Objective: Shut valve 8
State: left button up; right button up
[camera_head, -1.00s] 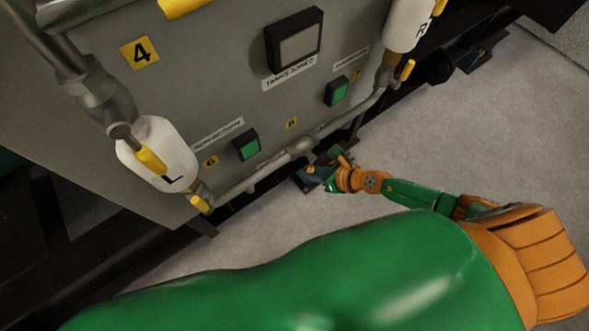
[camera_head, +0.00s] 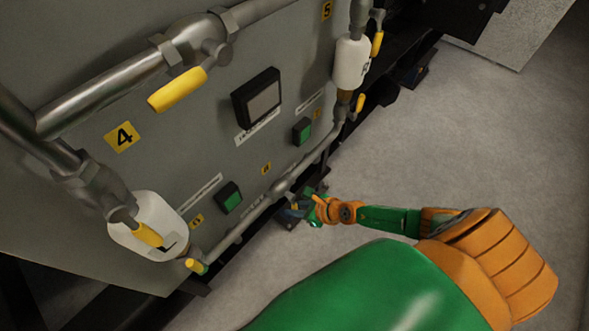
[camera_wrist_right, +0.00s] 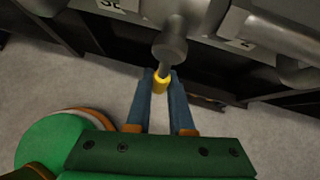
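The yellow label 8 (camera_head: 266,169) is on the grey panel above the thin lower pipe. A valve body (camera_head: 283,187) sits on that pipe below the label. My right gripper (camera_head: 291,211) is just below and right of it, small in the head view. In the right wrist view the gripper (camera_wrist_right: 161,78) has two blue fingers apart, with a yellow valve handle end (camera_wrist_right: 161,86) between their tips. The handle hangs from a grey valve stem (camera_wrist_right: 170,45). Whether the fingers touch it I cannot tell. My left gripper is not in view.
White canisters L (camera_head: 149,226) and R (camera_head: 351,63) flank the panel, with yellow handles nearby. A larger pipe with a yellow handle (camera_head: 177,89) crosses above. Green buttons (camera_head: 229,197) and a dark-framed screen (camera_head: 257,99) are on the panel. The floor to the right is clear.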

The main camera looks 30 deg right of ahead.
jog(key=shift+o, duration=0.6)
jog(key=shift+w, duration=0.1)
jog(key=p+v, duration=0.3)
jog(key=v, duration=0.4)
jog(key=shift+d, duration=0.15)
